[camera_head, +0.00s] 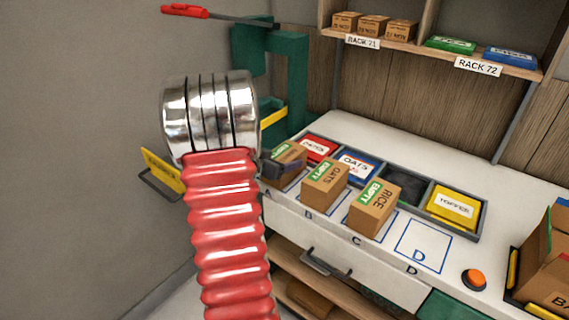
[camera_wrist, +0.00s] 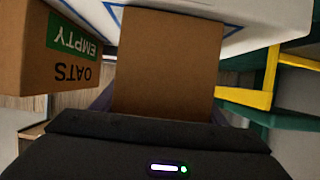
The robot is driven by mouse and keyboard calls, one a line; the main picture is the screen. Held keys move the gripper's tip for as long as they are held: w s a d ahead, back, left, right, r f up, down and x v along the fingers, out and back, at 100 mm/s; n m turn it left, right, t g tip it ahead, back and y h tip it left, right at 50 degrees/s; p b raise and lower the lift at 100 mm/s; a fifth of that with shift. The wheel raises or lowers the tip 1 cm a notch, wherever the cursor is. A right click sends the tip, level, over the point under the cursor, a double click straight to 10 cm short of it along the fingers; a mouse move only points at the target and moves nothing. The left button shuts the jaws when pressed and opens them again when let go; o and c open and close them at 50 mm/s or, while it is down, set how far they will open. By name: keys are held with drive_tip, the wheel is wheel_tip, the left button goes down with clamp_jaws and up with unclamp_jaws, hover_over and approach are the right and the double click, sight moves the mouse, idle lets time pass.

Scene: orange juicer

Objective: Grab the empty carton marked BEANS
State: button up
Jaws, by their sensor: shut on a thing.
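A brown carton (camera_head: 290,152) with a partly visible green label stands at the square marked A, at the left end of the row. My gripper (camera_head: 274,168) is shut on it, with a dark finger on each side in the wrist view. There the carton (camera_wrist: 167,60) shows a plain brown face; I cannot read its name. Whether it touches the counter is unclear. The OATS carton (camera_head: 325,186), labelled EMPTY, stands just right at B. It also shows in the wrist view (camera_wrist: 40,72). The RICE carton (camera_head: 373,212), labelled EMPTY, stands at C.
Square D (camera_head: 424,247) is bare. Behind the cartons, a grey divided tray (camera_head: 478,224) holds red, blue and yellow packs and one dark compartment. An orange button (camera_head: 474,278) and an open box (camera_head: 540,265) are at right. A green frame (camera_head: 292,85) stands behind.

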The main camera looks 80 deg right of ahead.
wheel_tip(320, 180, up, 10)
idle(0.5)
drive_tip(key=shift+f, duration=0.1)
